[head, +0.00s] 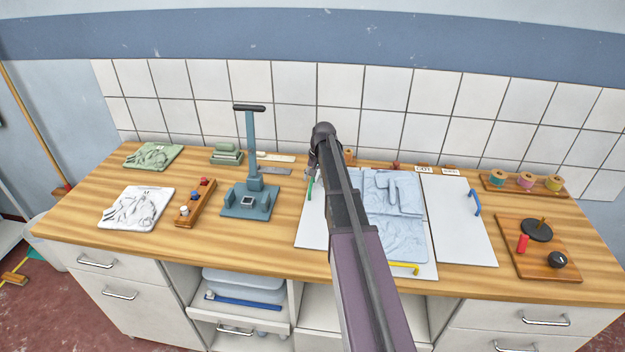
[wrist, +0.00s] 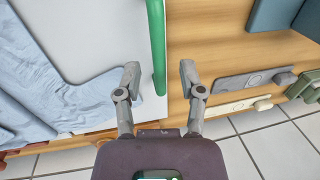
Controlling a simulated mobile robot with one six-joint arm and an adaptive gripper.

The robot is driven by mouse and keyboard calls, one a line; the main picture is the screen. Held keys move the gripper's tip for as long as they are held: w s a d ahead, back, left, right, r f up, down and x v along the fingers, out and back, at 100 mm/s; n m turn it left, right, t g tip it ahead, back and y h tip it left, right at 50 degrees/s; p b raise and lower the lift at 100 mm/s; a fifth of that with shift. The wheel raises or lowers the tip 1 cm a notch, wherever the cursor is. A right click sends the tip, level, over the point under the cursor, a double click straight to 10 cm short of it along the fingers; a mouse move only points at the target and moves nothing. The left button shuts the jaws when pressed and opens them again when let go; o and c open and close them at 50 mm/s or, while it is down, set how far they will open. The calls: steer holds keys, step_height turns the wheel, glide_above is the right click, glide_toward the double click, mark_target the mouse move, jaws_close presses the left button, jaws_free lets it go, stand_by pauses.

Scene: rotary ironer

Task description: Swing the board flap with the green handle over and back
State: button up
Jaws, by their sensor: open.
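The folding board lies flat on the worktop, with white flaps. Its left flap (head: 310,228) has the green handle (head: 310,190) along its left edge. My arm covers part of this flap. In the wrist view the green handle (wrist: 156,45) is an upright bar at the edge of the white flap (wrist: 100,35). My gripper (wrist: 159,72) is open, one finger over the flap side and one over the wood side, with the handle's end between them. I cannot tell whether a finger touches it. In the head view my gripper (head: 311,168) is mostly hidden behind my arm.
A light blue garment (head: 402,225) lies on the board's middle. The right flap (head: 455,225) has a blue handle (head: 475,202), and a yellow handle (head: 404,268) is at the front. A blue-grey press (head: 251,180) stands left of the board, with some bare wood between them.

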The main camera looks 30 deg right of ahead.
jaws_close()
steer(key=shift+a+r, duration=0.1)
steer(key=shift+a, duration=0.05)
